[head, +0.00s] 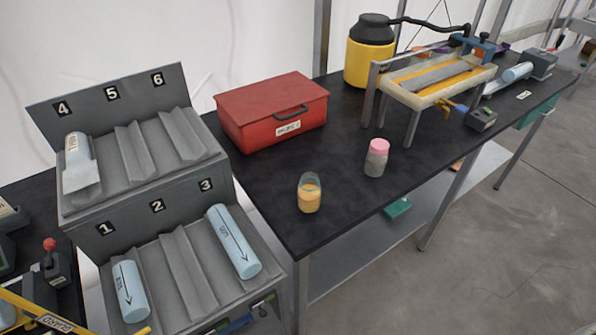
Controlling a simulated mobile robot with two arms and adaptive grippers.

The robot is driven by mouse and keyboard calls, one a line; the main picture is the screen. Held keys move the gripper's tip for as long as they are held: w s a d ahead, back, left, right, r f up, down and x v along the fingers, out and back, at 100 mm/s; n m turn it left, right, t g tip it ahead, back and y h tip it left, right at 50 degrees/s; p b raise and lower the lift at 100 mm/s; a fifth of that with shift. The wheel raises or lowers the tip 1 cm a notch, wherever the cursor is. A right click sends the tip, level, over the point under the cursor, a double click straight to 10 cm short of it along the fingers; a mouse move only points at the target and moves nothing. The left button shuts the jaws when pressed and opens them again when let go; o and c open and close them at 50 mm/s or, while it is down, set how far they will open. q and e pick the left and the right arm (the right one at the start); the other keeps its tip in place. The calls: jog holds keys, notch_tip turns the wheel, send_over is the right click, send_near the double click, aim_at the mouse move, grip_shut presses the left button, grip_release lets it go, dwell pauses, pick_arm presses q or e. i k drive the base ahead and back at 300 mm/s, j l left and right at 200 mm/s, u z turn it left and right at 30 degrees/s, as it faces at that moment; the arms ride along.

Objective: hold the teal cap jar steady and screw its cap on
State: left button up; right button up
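A small clear jar (309,196) with yellow-orange contents stands upright near the front edge of the black table. Neither of my grippers is in view.
A red toolbox (272,112) stands behind the jars on the black table (335,225). A yellow canister (369,55) and a cream-framed bench device (436,82) are farther back. A grey numbered rack (175,250) holding blue cylinders is at left. A teal object (398,208) lies on the lower shelf.

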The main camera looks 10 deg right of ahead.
aim_at(309, 187)
jog(key=k+l+z, duration=0.15)
jog(key=l+z, duration=0.7)
jog(key=k+l, duration=0.05)
